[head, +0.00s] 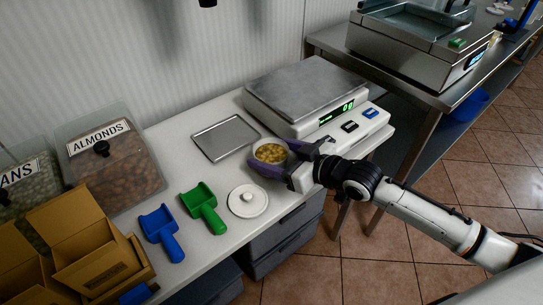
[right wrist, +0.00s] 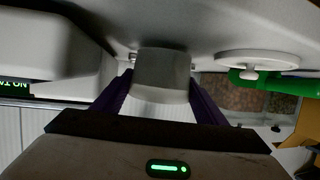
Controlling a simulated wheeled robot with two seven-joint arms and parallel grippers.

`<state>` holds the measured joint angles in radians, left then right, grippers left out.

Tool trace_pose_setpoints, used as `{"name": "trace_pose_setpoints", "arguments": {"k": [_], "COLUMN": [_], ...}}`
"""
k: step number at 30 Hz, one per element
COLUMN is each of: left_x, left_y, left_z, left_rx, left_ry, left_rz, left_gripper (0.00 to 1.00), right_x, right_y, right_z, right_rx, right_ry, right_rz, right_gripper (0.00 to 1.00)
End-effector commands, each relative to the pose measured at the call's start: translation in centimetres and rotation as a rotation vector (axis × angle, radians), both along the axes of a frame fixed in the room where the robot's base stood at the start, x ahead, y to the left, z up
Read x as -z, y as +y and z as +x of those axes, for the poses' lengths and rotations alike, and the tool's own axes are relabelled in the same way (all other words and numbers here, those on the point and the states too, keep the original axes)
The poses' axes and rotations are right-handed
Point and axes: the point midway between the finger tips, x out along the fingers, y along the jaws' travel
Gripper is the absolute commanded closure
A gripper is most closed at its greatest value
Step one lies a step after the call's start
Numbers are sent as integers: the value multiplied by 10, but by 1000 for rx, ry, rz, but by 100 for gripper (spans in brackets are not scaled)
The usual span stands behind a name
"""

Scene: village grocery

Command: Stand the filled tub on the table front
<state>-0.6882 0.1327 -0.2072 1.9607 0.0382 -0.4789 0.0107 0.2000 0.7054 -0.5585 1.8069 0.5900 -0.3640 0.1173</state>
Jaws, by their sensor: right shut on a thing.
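The filled tub (head: 270,153) is a small pale round cup with yellowish pieces in it. It is upright near the front edge of the white table (head: 222,252), in front of the scale. My right gripper (head: 272,163) is shut on it, its purple fingers on either side. In the right wrist view the tub (right wrist: 163,72) sits between the fingers, close to the table surface; I cannot tell whether it touches. My left gripper is not in view.
A scale (head: 305,92) reading 0 and a metal tray (head: 225,138) stand behind. A white lid (head: 248,201), green scoop (head: 204,207) and blue scoop (head: 162,232) lie to the left. An almond bin (head: 115,165) and cardboard boxes (head: 85,245) are farther left.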

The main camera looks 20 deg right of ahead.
Motion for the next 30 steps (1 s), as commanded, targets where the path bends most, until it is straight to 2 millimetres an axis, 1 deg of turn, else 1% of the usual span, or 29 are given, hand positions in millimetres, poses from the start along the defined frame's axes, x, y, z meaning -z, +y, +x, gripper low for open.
{"name": "trace_pose_setpoints", "arguments": {"k": [1, 2, 7, 11, 12, 14, 15, 22, 25, 29, 30], "left_x": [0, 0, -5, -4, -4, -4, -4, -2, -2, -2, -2], "left_y": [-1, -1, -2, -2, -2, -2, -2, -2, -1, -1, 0], "left_z": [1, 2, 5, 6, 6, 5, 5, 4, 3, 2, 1], "left_rx": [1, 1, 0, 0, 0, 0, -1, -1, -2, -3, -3], "left_ry": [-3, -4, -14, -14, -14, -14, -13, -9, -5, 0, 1], "left_rz": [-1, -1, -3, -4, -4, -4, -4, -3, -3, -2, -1], "left_gripper": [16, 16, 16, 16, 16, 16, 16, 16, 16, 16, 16], "right_x": [5, 6, 5, 8, 8, 8, 8, 8, 4, 1, -1], "right_y": [0, 0, 0, 0, 0, 0, 0, 0, 0, -9, -11], "right_z": [0, 0, 0, 0, 0, 0, 0, 0, 0, -12, -19], "right_rx": [1, 1, 1, 1, 1, 1, 1, 1, 1, 2, 1], "right_ry": [-2, -2, -3, -3, -2, -2, -1, -1, -2, 1, 2], "right_rz": [1, 1, 0, 0, -1, -1, 0, 0, -1, -2, -1], "right_gripper": [60, 60, 60, 60, 29, 19, 15, 15, 15, 15, 15]}}
